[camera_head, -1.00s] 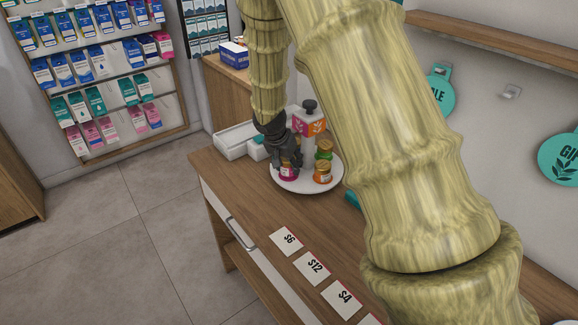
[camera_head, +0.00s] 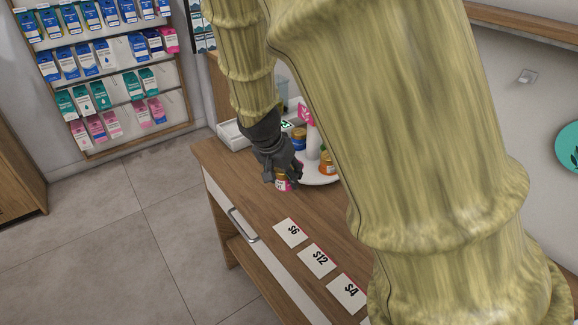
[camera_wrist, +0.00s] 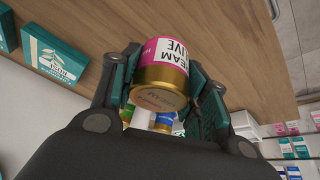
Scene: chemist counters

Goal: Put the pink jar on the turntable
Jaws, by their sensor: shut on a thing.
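My gripper (camera_head: 284,172) is shut on the pink jar (camera_head: 282,183), at the front-left edge of the white turntable (camera_head: 318,180). In the wrist view the jar (camera_wrist: 166,62) has a pink and white label and a gold lid, and sits between both fingers (camera_wrist: 165,85). Wooden counter shows behind it there. I cannot tell whether the jar touches anything below. An orange jar (camera_head: 327,165), a blue jar (camera_head: 299,139) and a bottle with a pink top (camera_head: 309,118) are on the turntable. My arm hides its right side, and my gripper covers part of its left.
Price cards (camera_head: 317,262) lie along the counter's front. A white tray (camera_head: 232,135) stands behind the turntable. Wood (camera_head: 265,207) in front of the turntable is clear.

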